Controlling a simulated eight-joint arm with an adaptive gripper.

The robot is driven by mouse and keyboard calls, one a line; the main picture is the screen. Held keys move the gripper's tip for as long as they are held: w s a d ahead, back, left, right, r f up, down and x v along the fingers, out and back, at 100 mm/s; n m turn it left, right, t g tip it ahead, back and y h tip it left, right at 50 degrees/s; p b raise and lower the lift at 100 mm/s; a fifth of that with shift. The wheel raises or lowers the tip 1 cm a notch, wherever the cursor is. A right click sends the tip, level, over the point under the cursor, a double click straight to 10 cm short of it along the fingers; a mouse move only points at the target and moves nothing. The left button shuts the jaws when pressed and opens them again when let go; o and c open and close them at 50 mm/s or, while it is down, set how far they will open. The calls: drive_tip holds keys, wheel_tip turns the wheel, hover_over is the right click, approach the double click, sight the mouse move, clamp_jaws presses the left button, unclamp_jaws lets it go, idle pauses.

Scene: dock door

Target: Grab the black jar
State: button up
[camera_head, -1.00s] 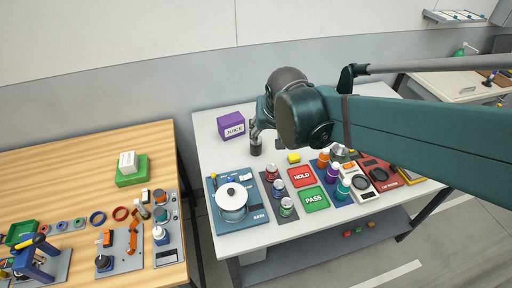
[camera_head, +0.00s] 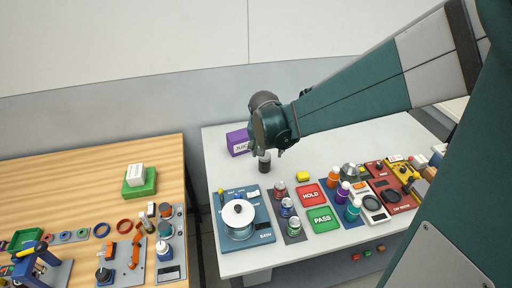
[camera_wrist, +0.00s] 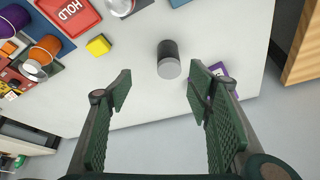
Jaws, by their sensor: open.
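My gripper (camera_wrist: 160,83) is open and empty, with the jar apart from both fingers. In the head view my gripper (camera_head: 268,150) is above the jar and partly hides its top.
A yellow block (camera_head: 302,176), the HOLD card (camera_head: 312,195) and a white pot (camera_head: 239,218) stand nearby. Bare table surrounds the jar.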

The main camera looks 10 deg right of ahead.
sight(264, 158)
drive_tip(key=shift+m+g+h, duration=0.3)
drive_tip(key=shift+m+g, duration=0.1)
drive_tip(key=shift+m, duration=0.4)
drive_tip(key=w+f, duration=0.2)
drive_tip(key=f, duration=0.1)
drive_tip(key=w+f, duration=0.1)
drive_tip(key=f, duration=0.1)
drive_tip(key=w+f, duration=0.2)
drive_tip(key=f, duration=0.1)
drive_tip(key=shift+w+a+f+b, duration=0.1)
drive_tip(key=shift+w+f+b, duration=0.25)
drive_tip(key=shift+b, duration=0.05)
drive_tip(key=shift+f, duration=0.1)
drive_tip(key=shift+x, duration=1.2)
drive_tip(key=shift+b+x, duration=0.5)
drive_tip(key=shift+x, duration=2.1)
drive_tip(key=c, duration=1.1)
